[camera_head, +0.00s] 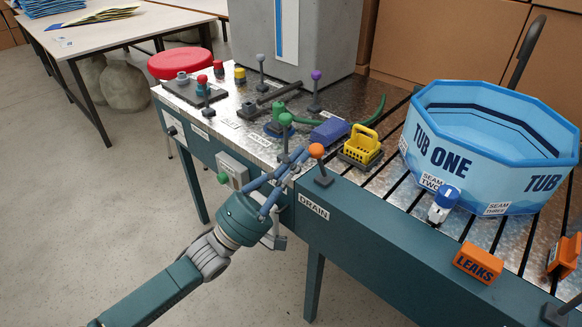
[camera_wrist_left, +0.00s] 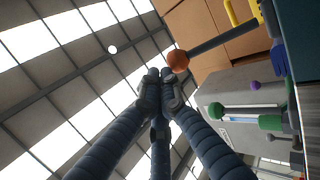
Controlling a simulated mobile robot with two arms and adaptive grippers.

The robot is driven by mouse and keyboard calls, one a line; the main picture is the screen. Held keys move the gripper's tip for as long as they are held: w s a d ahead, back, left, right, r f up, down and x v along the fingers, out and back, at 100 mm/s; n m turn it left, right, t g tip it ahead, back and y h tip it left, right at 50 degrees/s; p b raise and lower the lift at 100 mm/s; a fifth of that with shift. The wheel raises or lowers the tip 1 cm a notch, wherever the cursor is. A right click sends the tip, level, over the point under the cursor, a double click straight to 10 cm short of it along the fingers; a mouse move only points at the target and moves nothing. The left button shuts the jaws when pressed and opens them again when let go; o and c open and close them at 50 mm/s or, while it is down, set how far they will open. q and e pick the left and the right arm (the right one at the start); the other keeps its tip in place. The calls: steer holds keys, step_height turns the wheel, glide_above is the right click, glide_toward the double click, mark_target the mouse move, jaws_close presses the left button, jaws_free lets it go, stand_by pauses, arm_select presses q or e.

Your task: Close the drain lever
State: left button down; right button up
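The drain lever has an orange ball knob (camera_head: 316,151) on a short dark stem and stands above the DRAIN label (camera_head: 313,206) at the table's front edge. In the left wrist view its orange knob (camera_wrist_left: 178,60) sits at the fingertips, on a long dark stem. My left gripper (camera_head: 299,157) reaches up from the front, just left of the knob. In the left wrist view the fingers of my left gripper (camera_wrist_left: 164,76) converge with tips together, and nothing shows between them. Whether they touch the knob I cannot tell. My right gripper is not in view.
A green-knobbed lever (camera_head: 285,119) stands close behind my left gripper, and a purple-knobbed one (camera_head: 316,75) farther back. A yellow basket (camera_head: 362,145) lies right of the drain lever. The blue tub (camera_head: 485,145) fills the table's right side. The floor in front is clear.

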arm_select(q)
steer(key=shift+w+x, duration=0.25)
steer(key=shift+x, duration=1)
steer(key=shift+w+x, duration=0.25)
steer(key=shift+x, duration=1)
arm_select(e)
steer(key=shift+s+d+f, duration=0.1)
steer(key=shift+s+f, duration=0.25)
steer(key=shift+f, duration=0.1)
arm_select(q)
steer(key=shift+a+f, duration=0.15)
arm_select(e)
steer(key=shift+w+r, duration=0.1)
